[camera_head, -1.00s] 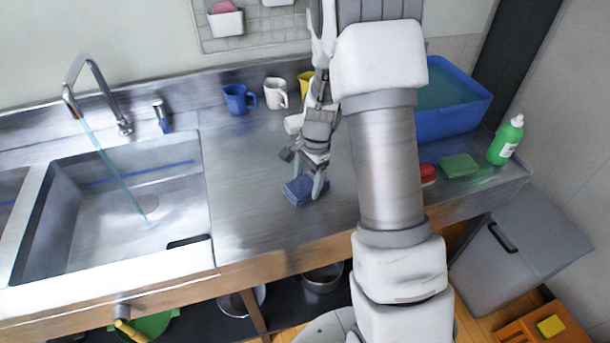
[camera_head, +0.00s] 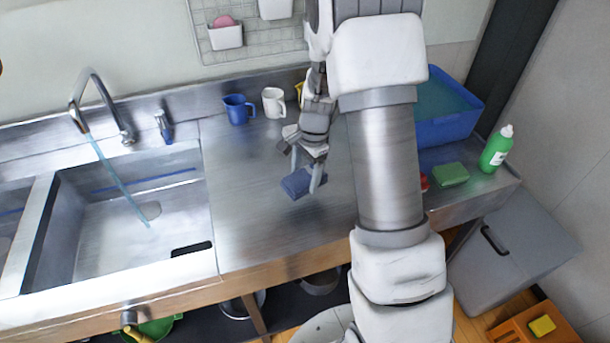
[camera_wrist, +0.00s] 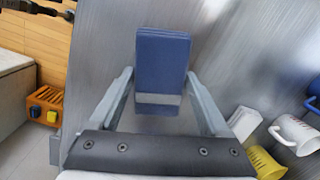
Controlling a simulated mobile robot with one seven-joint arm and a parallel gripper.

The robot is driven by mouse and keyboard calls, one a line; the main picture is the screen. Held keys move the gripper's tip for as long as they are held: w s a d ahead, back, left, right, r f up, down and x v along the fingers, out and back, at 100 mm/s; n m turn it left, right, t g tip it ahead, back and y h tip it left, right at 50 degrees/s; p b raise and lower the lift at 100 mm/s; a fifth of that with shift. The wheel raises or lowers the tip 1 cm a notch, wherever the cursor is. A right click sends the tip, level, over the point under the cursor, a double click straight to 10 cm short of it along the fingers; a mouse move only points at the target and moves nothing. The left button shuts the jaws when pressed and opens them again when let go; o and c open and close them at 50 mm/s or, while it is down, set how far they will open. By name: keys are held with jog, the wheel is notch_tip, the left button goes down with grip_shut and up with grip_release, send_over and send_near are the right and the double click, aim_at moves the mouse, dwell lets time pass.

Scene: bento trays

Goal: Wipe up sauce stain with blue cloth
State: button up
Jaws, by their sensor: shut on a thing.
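The blue cloth (camera_head: 296,183) is a folded, layered block near the middle of the steel counter (camera_head: 250,215). My gripper (camera_head: 303,172) is shut on it, with a finger on each side. In the wrist view the cloth (camera_wrist: 162,62) sits between the two fingertips (camera_wrist: 160,80), its far end reaching past them. It appears held slightly above the counter, though the exact gap is hard to tell. No sauce stain is visible in either view; my arm hides part of the counter on the right.
A blue mug (camera_head: 238,108), a white mug (camera_head: 273,102) and a partly hidden yellow mug (camera_head: 299,90) stand at the back. A sink (camera_head: 130,215) with running water is left. A blue tub (camera_head: 450,125), green sponge (camera_head: 451,174) and green bottle (camera_head: 496,150) are right.

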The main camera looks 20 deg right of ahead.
jog(key=shift+r, duration=0.15)
jog(key=shift+r+p, duration=1.15)
jog(key=shift+r, duration=0.3)
jog(key=shift+d, duration=0.1)
